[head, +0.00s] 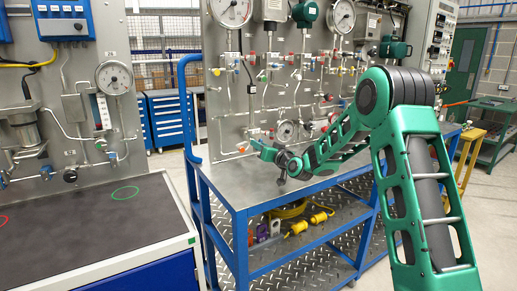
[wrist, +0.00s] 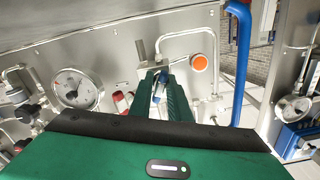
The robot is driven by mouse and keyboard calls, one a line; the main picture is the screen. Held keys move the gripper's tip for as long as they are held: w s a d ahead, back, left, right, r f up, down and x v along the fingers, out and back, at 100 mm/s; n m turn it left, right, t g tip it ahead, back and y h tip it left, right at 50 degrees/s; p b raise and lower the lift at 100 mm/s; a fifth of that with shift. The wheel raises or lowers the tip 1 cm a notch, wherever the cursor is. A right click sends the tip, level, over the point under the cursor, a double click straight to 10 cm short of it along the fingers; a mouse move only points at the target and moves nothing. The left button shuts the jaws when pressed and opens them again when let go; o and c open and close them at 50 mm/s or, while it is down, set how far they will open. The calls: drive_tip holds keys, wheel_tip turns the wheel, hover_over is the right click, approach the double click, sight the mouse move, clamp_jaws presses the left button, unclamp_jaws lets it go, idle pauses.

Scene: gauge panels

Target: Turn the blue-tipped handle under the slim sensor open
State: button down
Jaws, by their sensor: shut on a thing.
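My gripper (head: 256,145) is at the lower left of the middle gauge panel, with its fingers against the pipework. In the wrist view my gripper (wrist: 161,90) has its two green fingers close together around a small blue-tipped handle (wrist: 157,96), which shows in the narrow gap between them. The fingers hide most of the handle and its valve body. A slim grey upright piece (wrist: 141,50), probably the slim sensor, stands just above the fingers on the panel. In the head view the arm and gripper hide the handle.
In the wrist view a round gauge (wrist: 75,88) and a red handle (wrist: 121,102) are to the left. A bent pipe and an orange-red round cap (wrist: 200,62) are to the right, before a blue rail (wrist: 240,60). The bench top (head: 245,180) below is clear.

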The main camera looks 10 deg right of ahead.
drive_tip(key=c, duration=1.8)
unclamp_jaws()
drive_tip(key=shift+d+f, duration=0.15)
drive_tip(key=shift+f, duration=0.05)
drive_tip(key=shift+c, duration=0.2)
drive_tip(key=shift+r, duration=0.1)
drive_tip(key=v, duration=1)
drive_tip(key=shift+s, duration=0.3)
